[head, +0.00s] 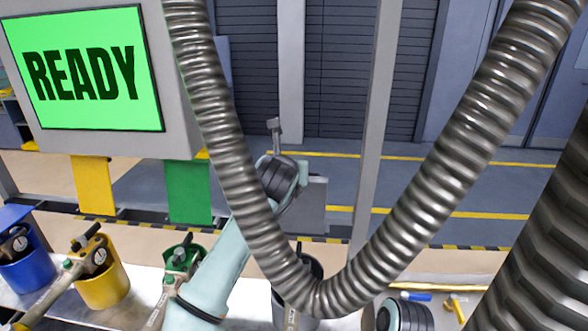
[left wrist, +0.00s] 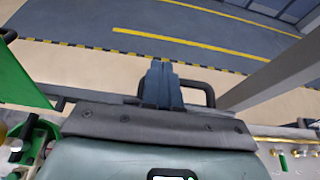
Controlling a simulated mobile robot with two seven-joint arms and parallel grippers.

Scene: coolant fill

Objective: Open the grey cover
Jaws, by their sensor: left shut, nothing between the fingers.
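A grey panel (head: 313,203), which looks like the grey cover, stands upright behind my left wrist in the head view. Its left part is hidden by my wrist and the corrugated hose. My left gripper (head: 274,126) reaches up and away, above and left of the panel. In the left wrist view its fingers (left wrist: 162,84) are shut and empty. A dark loop-shaped handle (left wrist: 208,92) shows just behind and beside them; I cannot tell whether they touch it.
Green (head: 189,192) and yellow (head: 93,186) panels stand left of the grey one. Blue (head: 28,272), yellow (head: 104,288) and green (head: 186,258) containers stand in front. A big corrugated hose (head: 252,215) hangs across the view. A screen (head: 85,72) reads READY.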

